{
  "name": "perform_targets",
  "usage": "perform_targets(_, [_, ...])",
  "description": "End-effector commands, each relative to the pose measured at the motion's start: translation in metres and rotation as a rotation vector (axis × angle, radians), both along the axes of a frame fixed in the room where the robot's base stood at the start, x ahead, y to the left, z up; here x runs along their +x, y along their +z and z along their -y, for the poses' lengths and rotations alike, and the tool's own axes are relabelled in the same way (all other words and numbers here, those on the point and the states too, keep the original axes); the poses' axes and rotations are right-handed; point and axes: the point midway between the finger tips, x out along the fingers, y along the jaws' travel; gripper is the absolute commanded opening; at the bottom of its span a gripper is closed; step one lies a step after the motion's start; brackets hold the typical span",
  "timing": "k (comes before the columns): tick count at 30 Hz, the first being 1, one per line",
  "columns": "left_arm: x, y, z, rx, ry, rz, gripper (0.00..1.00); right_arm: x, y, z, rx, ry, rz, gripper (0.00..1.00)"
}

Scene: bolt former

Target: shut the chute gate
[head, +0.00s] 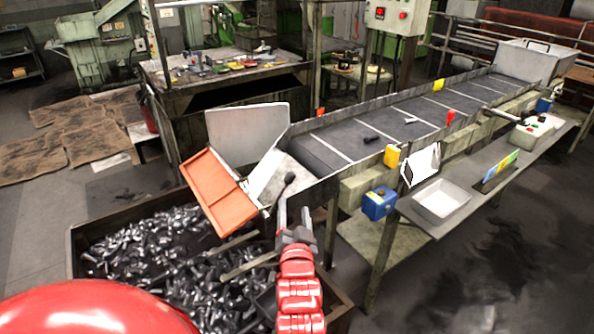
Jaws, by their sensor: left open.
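The orange gate plate (217,190) sits at the lower end of the pale metal chute (279,180), at the near end of the conveyor. It is tilted and reaches out over the bolt bin. A lever with a black knob (290,178) stands at the chute's right side. My left gripper (293,212) is open, its fingers pointing up the picture just below the knob. It looks empty; I cannot tell whether a finger touches the lever. The lower lever is partly hidden by the gripper. My right gripper is not in view.
The bin (78,254) full of bolts lies below the chute. The conveyor (330,140) carries a few dark and shiny bolts. A side shelf (410,212) with a white tray (441,203) and a blue box (379,204) runs along its right. Clear floor lies at lower right.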

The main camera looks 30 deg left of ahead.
Motion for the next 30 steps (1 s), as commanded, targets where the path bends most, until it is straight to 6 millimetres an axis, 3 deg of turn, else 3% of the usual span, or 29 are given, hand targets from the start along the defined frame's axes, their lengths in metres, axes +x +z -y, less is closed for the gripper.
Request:
perform_targets(8, [0.024, -0.002, -0.024, -0.003, 0.011, -0.001, 0.63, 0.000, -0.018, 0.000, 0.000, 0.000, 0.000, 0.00])
perform_targets(10, [0.037, 0.002, -0.031, -0.006, 0.010, -0.008, 0.63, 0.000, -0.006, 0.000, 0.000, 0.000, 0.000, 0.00])
perform_targets(21, [0.096, 0.002, -0.075, -0.005, 0.007, -0.006, 0.63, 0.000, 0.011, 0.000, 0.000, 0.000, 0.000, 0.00])
perform_targets(30, [0.129, -0.001, -0.098, -0.005, 0.006, -0.007, 0.63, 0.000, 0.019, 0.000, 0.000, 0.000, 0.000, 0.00])
